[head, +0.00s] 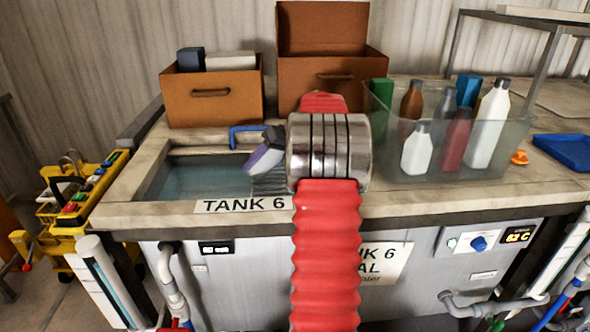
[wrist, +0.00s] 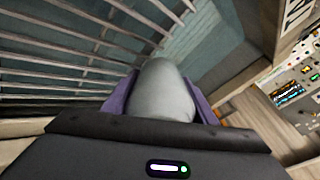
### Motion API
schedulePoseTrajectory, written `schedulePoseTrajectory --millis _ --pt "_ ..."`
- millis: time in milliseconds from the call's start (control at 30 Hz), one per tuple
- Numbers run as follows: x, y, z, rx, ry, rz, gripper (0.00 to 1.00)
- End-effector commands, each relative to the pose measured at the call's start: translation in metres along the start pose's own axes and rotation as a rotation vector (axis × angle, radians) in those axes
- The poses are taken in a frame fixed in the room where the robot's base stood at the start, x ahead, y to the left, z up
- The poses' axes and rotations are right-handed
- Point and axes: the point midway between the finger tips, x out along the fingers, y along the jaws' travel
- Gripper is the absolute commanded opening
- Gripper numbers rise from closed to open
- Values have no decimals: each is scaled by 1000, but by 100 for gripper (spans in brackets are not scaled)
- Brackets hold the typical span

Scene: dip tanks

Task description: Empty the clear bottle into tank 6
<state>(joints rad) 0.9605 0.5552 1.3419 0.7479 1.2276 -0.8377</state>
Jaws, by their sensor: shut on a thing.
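Tank 6 (head: 245,205) is an open basin with blue-green water at the left of the bench, its name on the front rim. My gripper (head: 264,160), dark with purple jaws, is tilted over the right part of the tank opening. In the wrist view, my gripper (wrist: 160,108) is shut around a pale grey, rounded thing, which looks like the clear bottle (wrist: 166,84). Its mouth and contents are hidden, and I see no stream. In the head view I cannot make the bottle out apart from the jaws.
Metal bars (wrist: 85,55) show beside the bottle in the wrist view. A blue pipe (head: 248,130) stands at the tank's back edge. Behind are two brown boxes (head: 212,108). A clear bin (head: 388,165) with several bottles stands to the right, near a blue tray (head: 562,150).

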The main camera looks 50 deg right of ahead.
Motion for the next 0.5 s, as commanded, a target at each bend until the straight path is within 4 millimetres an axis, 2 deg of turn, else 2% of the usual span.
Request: schedulePoseTrajectory --millis 500 --pt "3 -3 -3 -3 -143 160 16"
